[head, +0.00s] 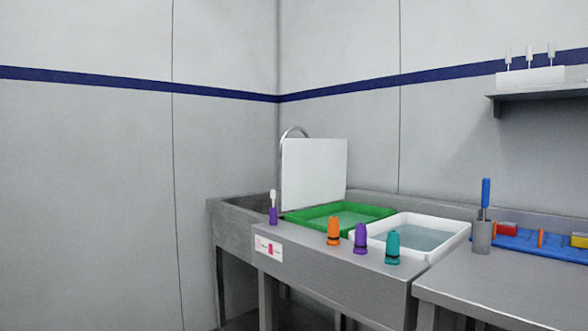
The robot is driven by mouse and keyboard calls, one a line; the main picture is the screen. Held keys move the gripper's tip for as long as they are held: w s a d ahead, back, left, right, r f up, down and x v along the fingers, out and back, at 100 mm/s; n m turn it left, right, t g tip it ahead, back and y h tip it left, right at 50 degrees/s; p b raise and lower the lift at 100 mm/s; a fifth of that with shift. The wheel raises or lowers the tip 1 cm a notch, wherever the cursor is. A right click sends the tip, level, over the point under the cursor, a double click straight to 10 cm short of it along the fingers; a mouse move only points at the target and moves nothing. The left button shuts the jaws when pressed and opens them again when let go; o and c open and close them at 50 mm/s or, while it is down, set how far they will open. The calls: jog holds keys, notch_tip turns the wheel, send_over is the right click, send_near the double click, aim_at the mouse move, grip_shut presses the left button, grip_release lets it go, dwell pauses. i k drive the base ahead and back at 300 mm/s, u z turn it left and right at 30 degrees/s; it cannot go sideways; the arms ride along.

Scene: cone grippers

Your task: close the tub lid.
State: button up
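A green tub (299,215) sits on the metal sink counter and holds pale liquid or a clear bottom; I cannot tell which. A white flat panel (314,174), which looks like a raised lid, stands upright at the green tub's back left. Whether it is hinged to that tub cannot be seen. A white tub (461,238) with greyish-blue contents sits to the right, open at the top. My gripper is not in view.
An orange cone (333,230), a purple cone (361,237) and a teal cone (392,246) stand along the counter's front edge. A purple holder (272,215) with a white-topped piece stands left. A tap (294,131) rises behind the panel. A blue tray (520,239) lies right.

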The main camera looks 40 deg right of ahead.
aim_at(314, 170)
jog(key=i, duration=2.7)
jog(key=z, duration=4)
jog(key=k, duration=0.4)
jog(key=z, duration=0.1)
